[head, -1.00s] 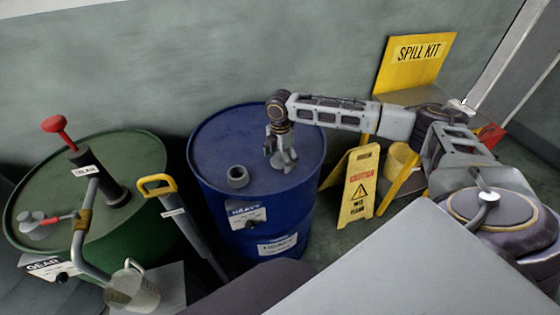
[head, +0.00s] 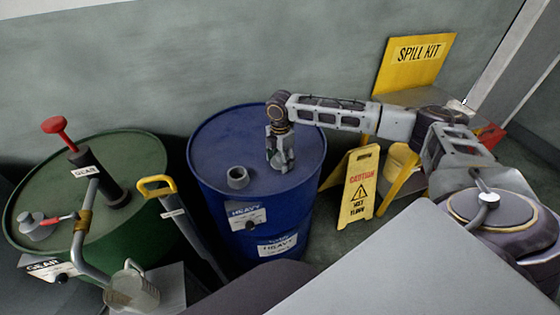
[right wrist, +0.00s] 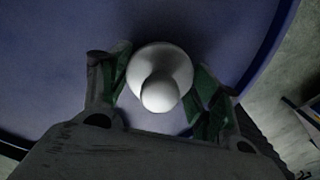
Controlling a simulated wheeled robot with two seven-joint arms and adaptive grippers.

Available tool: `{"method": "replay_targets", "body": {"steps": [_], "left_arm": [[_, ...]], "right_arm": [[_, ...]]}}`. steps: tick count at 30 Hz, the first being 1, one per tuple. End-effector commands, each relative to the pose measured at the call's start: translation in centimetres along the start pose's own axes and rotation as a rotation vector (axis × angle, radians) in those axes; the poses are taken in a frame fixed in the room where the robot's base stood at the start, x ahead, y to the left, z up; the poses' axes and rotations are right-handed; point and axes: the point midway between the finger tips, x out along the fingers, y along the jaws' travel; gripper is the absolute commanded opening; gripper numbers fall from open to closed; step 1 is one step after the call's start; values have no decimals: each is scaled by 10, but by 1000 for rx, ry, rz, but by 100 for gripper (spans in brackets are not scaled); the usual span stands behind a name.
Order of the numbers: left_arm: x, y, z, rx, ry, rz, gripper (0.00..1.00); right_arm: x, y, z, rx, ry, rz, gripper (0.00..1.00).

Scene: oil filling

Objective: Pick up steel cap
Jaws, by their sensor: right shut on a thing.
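The steel cap (right wrist: 160,75), a pale round piece with a knob in its middle, is between the green-padded fingers of my right gripper (right wrist: 162,92) in the right wrist view. In the head view the cap (head: 284,166) is at the right part of the blue drum's top, under my right gripper (head: 280,155). The gripper points down and is shut on the cap. The cap looks to be at the drum top; I cannot tell whether it touches it. My left gripper is not in view.
The blue drum (head: 225,139) has a grey collar (head: 237,177) left of the gripper. A green drum (head: 135,155) with a red-handled pump stands at left, with a yellow-handled tool (head: 158,184) between the drums. A yellow caution sign (head: 360,188) stands to the right.

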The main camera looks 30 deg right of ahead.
Motion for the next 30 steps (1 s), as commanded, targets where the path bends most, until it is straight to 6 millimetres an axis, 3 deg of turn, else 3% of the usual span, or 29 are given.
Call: {"method": "replay_targets", "body": {"steps": [8,24,30], "left_arm": [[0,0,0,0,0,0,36],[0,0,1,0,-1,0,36],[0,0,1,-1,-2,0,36]], "right_arm": [[-10,0,0,0,0,1,30],[-82,1,0,1,0,2,30],[-98,1,0,0,0,1,30]]}}
